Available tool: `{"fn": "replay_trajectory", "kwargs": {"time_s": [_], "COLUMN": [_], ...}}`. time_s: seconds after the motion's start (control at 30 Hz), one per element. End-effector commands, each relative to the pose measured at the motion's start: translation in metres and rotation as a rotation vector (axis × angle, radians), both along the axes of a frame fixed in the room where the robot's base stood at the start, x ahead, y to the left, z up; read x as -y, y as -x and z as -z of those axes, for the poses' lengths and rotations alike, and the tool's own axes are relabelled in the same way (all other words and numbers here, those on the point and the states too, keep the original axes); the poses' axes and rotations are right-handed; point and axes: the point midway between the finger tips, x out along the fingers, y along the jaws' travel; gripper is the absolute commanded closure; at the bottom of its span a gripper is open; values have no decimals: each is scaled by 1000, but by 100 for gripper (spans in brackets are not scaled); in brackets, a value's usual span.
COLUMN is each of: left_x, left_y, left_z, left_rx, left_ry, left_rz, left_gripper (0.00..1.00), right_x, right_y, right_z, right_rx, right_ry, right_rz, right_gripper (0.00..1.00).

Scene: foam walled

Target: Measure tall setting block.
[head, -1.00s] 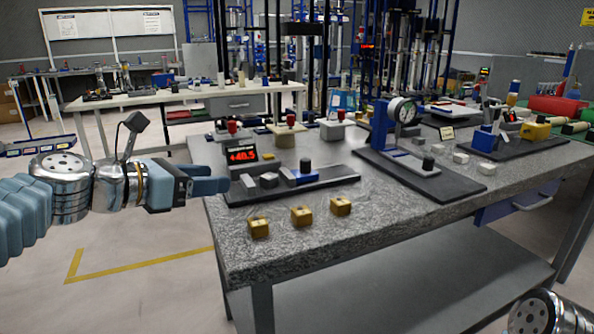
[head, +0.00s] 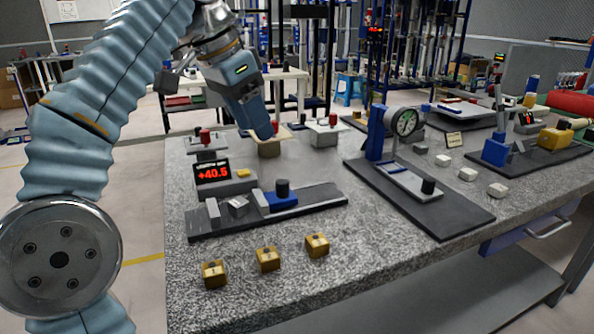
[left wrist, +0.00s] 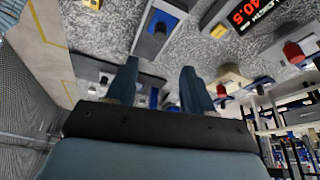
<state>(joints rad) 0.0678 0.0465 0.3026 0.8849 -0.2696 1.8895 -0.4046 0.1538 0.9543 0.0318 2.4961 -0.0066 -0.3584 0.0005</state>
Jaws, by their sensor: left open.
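A bench gauge base (head: 320,196) lies at the left of the grey table. It bears an upright grey plate (head: 213,212), a small grey block (head: 238,206) and a blue slider (head: 281,201) with a black knob. Its display (head: 213,171) reads +40.5. Three gold blocks (head: 268,259) with marks on top stand in front. I cannot tell which block is the tall setting block. My left gripper (head: 265,132) points down behind the display, above the table. In the left wrist view its two fingers (left wrist: 162,88) are apart with nothing held. My right gripper is out of view.
A dial gauge stand (head: 404,124) on a black base is right of centre. Several pale blocks (head: 468,174) stand in a row beside it. Stands with red knobs (head: 324,131) are at the back.

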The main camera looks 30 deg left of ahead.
Motion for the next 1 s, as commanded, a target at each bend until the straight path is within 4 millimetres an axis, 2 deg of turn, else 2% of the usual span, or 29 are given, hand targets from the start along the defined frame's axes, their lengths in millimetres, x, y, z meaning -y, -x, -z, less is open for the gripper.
{"fn": "replay_trajectory", "kwargs": {"time_s": [0.13,0.3,0.53,0.7,1.0], "left_x": [3,10,18,21,22], "left_y": [-6,-21,-37,-44,-46], "left_z": [21,63,105,120,123], "left_rx": [-3,-3,-2,0,1], "left_ry": [-1,1,2,3,4], "left_rz": [-1,-1,-2,-1,-2], "left_gripper": [48,48,48,48,48], "right_x": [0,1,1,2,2], "right_y": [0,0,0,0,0], "right_z": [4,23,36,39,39], "right_rx": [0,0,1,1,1], "right_ry": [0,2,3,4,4], "right_rz": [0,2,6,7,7], "right_gripper": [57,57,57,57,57]}}
